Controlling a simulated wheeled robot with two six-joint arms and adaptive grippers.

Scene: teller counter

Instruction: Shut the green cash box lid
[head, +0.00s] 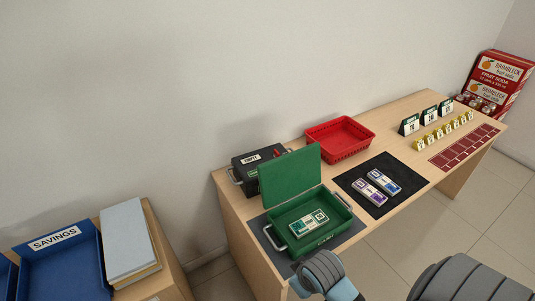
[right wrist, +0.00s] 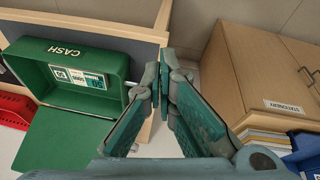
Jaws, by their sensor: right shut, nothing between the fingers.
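The green cash box (head: 335,235) stands on a dark mat at the near left end of the counter. Its green lid (head: 290,178) is open and stands up at the back. A banded bundle of notes (head: 309,222) lies inside. In the right wrist view, the box (right wrist: 110,62) is at left, with its CASH label and the lid (right wrist: 60,145) below it. My right gripper (right wrist: 165,72) is shut and empty, its fingertips beside the box in that view, with no clear contact. In the head view its fingers are not clearly seen. My left gripper is not in view.
A dark box (head: 245,160) stands behind the lid, with a red basket (head: 340,153) to its right. Note bundles (head: 375,188) lie on a black mat (head: 405,172). A blue SAVINGS tray (head: 75,270) is at left. A stationery cabinet (right wrist: 265,70) shows in the right wrist view.

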